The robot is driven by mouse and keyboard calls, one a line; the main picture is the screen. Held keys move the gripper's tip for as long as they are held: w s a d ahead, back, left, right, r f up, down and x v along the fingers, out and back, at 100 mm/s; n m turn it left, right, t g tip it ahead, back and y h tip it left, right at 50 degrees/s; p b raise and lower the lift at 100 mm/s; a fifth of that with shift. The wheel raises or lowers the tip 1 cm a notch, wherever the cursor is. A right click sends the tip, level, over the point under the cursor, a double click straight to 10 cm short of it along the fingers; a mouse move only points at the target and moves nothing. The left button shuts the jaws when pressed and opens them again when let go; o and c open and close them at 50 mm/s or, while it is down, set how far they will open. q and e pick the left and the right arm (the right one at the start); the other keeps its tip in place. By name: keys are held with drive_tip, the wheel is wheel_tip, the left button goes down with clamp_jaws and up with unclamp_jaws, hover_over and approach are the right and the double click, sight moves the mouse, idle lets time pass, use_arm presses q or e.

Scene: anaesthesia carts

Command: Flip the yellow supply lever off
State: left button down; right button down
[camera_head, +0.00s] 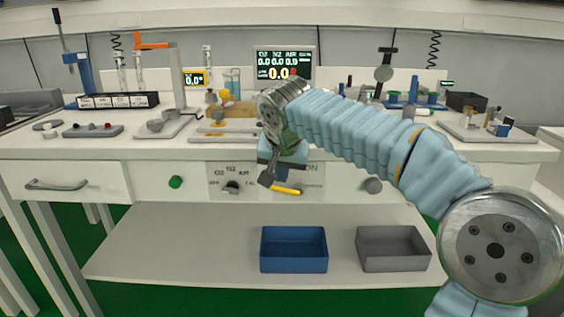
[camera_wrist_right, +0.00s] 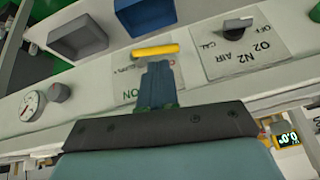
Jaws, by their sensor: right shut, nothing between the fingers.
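The yellow supply lever (camera_head: 286,190) is on the front panel of the bench, below the tabletop. It lies nearly level, tilted slightly down to the right in the head view. It also shows as a yellow bar (camera_wrist_right: 155,51) in the right wrist view. My right gripper (camera_head: 267,179) is shut and empty, its fingertips at the left end of the lever. In the wrist view the fingers (camera_wrist_right: 156,70) end right beside the bar; I cannot tell whether they touch it. The arm and fingers hide part of the lever's plate, where "ON" is readable. My left gripper is not in view.
A black selector knob (camera_head: 232,187) marked O2 N2 AIR is left of the lever, and a grey knob (camera_head: 373,185) is right of it. A blue bin (camera_head: 294,265) and a grey bin (camera_head: 394,263) stand on the shelf below. The tabletop above holds equipment.

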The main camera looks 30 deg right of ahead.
sight(274, 187)
drive_tip(key=x, duration=0.5)
drive_tip(key=shift+w+a+r, duration=0.1)
drive_tip(key=shift+w+a, duration=0.15)
drive_tip(key=shift+w+a+f+g+h, duration=0.15)
drive_tip(key=shift+a+f+g+h, duration=0.15)
drive_tip(key=shift+f, duration=0.15)
drive_tip(key=shift+w+a+f+g+h, duration=0.2)
drive_tip(key=shift+f+h, duration=0.1)
drive_tip(key=shift+f, duration=0.1)
drive_tip(key=shift+s, duration=0.1)
drive_tip(key=shift+r, duration=0.1)
